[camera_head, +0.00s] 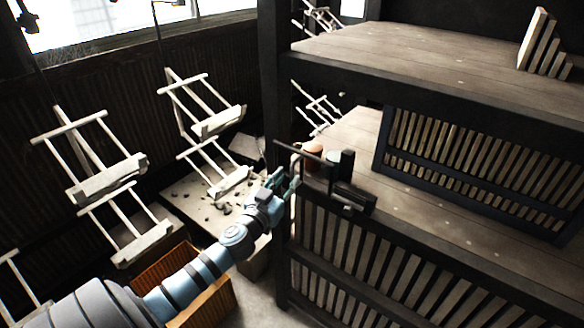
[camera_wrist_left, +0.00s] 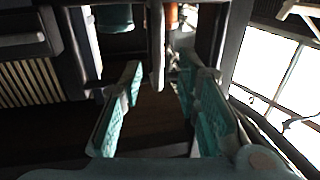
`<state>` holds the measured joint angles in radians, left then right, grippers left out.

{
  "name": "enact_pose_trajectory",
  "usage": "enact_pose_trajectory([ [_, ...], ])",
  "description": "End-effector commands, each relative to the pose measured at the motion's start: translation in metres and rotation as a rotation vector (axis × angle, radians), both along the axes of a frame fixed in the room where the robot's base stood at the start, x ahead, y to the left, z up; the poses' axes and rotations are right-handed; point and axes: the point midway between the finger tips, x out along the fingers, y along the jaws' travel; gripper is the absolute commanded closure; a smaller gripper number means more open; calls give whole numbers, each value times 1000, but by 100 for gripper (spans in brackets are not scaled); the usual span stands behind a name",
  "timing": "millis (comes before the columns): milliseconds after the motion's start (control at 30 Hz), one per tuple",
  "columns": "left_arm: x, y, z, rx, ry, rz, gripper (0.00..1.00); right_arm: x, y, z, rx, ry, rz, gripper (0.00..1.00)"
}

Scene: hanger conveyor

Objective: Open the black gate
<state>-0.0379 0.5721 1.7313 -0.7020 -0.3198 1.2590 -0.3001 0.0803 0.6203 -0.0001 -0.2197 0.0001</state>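A black slatted gate-like panel (camera_head: 375,260) fills the front below the wooden deck. A second black slatted panel (camera_head: 480,165) stands on the deck; I cannot tell for sure which one is the task's gate. A black bar with a block-like fitting (camera_head: 352,192) sits at the deck's left corner. My left gripper (camera_head: 284,180) is beside this fitting, on its left. In the left wrist view its teal-padded fingers (camera_wrist_left: 162,80) are spread, with a narrow upright bar (camera_wrist_left: 157,45) just beyond and between the tips. I see no contact. My right gripper is not in view.
A dark post (camera_head: 272,80) rises close behind my left gripper. White wooden hanging racks (camera_head: 100,180) are to the left. An orange-brown crate (camera_head: 208,302) lies below my left arm. The wooden deck (camera_head: 440,205) is mostly bare.

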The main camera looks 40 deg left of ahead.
Motion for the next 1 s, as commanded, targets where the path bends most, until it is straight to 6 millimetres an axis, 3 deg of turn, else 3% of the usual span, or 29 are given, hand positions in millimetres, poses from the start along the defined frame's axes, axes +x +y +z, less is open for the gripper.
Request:
enact_pose_trajectory([
  [33,11,2,5,-4,-2,1,70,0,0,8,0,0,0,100],
  [200,34,7,2,-1,1,1,70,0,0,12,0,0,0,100],
  [500,39,8,0,1,2,-2,70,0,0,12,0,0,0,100],
  [533,39,8,0,1,2,-2,72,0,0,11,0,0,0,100],
  [700,39,8,0,1,2,-1,99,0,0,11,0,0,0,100],
  [1000,39,8,0,1,2,-1,100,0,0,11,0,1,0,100],
])
